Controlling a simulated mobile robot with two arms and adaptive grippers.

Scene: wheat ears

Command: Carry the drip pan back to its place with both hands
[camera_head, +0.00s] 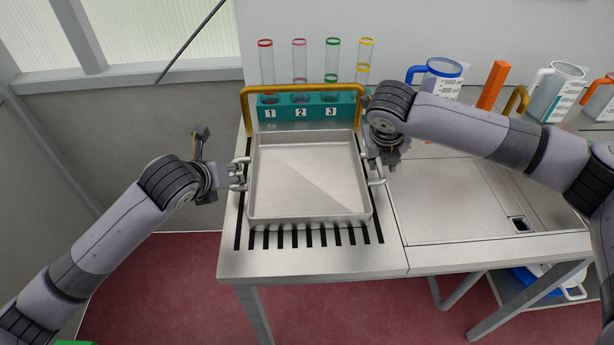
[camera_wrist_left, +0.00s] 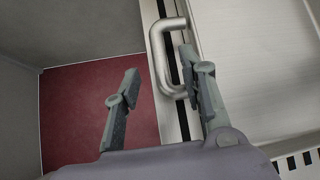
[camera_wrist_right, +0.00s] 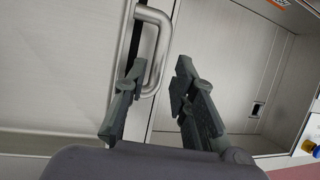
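The drip pan (camera_head: 300,175) is a shallow, empty, square metal tray lying flat on the slotted end of the steel counter. It has a loop handle on its left side, seen in the left wrist view (camera_wrist_left: 163,60), and one on its right side, seen in the right wrist view (camera_wrist_right: 160,50). My left gripper (camera_head: 238,176) is at the left handle with its fingers apart; the handle lies closer to the right finger. My right gripper (camera_head: 376,164) is above the right handle, fingers apart, with the handle closer to the left finger. Contact is unclear.
A teal rack (camera_head: 315,108) with several colour-rimmed tubes stands behind the pan, with a yellow bar (camera_head: 244,105) around its front. Jugs (camera_head: 436,76) and an orange block (camera_head: 493,85) stand at the back right. The counter right of the pan (camera_head: 450,205) is clear.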

